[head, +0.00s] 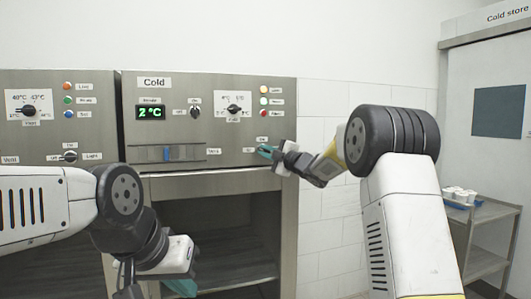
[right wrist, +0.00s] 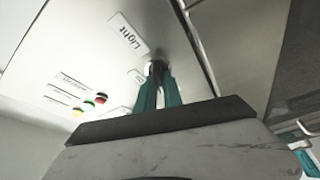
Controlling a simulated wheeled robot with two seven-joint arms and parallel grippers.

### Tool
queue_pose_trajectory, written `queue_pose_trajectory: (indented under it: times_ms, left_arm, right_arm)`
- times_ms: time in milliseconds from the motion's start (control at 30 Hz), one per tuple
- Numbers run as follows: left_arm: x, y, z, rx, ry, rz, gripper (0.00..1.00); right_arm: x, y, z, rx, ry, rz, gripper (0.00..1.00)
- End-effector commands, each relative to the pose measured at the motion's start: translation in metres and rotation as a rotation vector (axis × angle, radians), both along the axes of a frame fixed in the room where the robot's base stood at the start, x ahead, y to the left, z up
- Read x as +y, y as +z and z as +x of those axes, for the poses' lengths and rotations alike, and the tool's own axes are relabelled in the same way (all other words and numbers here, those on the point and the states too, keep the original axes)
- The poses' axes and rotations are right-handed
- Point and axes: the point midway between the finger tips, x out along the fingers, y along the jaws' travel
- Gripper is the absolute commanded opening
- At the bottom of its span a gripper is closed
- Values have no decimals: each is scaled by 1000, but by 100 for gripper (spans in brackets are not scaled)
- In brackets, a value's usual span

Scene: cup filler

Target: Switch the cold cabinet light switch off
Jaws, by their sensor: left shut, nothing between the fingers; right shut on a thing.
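The cold cabinet's panel (head: 170,125) carries the "Cold" sign and a green 2 °C display. Its light switch (right wrist: 157,67) sits by the "Light" label (right wrist: 128,36) in the right wrist view. In the head view the switch is mostly hidden behind my right gripper (head: 266,152), at the panel's lower right. My right gripper's teal fingers (right wrist: 158,90) are shut on the switch knob. The knob's exact angle cannot be told. My left gripper (head: 180,287) is shut and empty, low in front of the open bay, partly cut off by the bottom edge.
Another panel (head: 55,125) with its own light switch (head: 69,153) stands at the left. Above my right gripper are a temperature dial (head: 234,109) and coloured lamps. A cart (head: 490,213) with white cups (head: 459,195) stands at the right by the cold store door (head: 490,160).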

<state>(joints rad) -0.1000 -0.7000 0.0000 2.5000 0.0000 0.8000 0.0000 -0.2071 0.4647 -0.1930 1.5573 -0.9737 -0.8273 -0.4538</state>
Motion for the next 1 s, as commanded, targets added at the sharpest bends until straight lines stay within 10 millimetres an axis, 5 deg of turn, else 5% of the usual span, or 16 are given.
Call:
queue_pose_trajectory:
  times_ms: [500, 1000]
  left_arm:
    - [0, 0, 0, 0, 0, 0, 0]
    - [0, 0, 0, 0, 0, 0, 0]
  right_arm:
    - [0, -1, 0, -96, 0, -303, 0]
    - [0, -1, 0, -110, 0, -351, 0]
